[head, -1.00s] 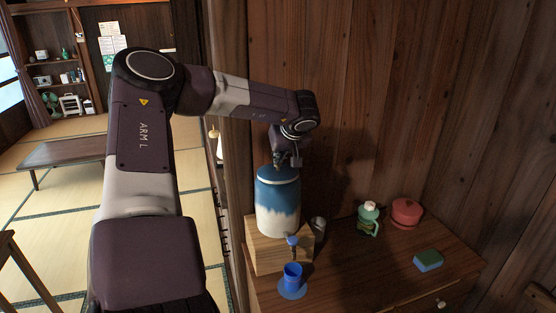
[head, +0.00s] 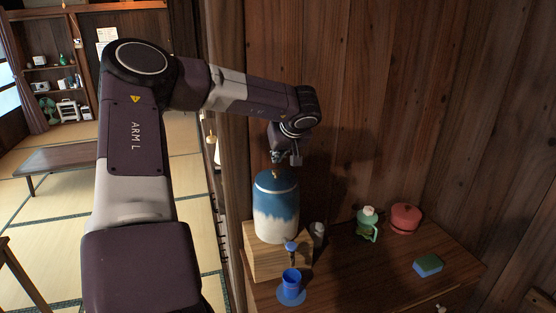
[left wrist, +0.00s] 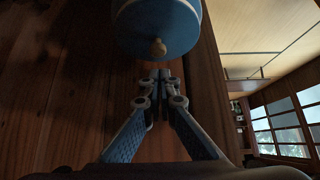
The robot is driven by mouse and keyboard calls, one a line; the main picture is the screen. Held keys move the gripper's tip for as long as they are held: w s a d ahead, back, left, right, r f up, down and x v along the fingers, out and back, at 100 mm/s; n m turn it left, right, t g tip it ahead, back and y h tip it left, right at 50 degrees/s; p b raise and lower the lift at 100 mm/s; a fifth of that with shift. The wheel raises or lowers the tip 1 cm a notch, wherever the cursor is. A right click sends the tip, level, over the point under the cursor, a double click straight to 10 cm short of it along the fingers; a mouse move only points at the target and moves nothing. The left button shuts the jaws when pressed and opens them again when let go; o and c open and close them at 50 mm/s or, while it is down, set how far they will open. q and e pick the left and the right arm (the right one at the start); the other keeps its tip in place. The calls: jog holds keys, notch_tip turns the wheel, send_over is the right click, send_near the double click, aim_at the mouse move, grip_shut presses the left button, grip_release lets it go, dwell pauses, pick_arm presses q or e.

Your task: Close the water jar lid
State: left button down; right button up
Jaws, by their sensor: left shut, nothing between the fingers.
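The water jar (head: 276,222) is blue above and white below and stands upright on a wooden block. Its blue lid (head: 277,183) sits on top of the jar, with a small tan knob showing. My left gripper (head: 279,160) is just above the knob and appears apart from it. In the left wrist view the lid (left wrist: 178,38) fills the top, with the knob pointing toward my fingers. The left gripper (left wrist: 155,74) is shut there with nothing between its fingertips. My right gripper is in neither view.
A grey shaker (head: 318,234), green pot (head: 366,226), red pot (head: 405,218) and sponge (head: 428,265) share the cabinet top. A wooden wall rises behind.

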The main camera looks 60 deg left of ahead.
pick_arm(q)
jog(key=b+v, duration=0.4)
jog(key=v, duration=0.6)
jog(key=shift+d+r, duration=0.15)
jog(key=shift+r, duration=0.05)
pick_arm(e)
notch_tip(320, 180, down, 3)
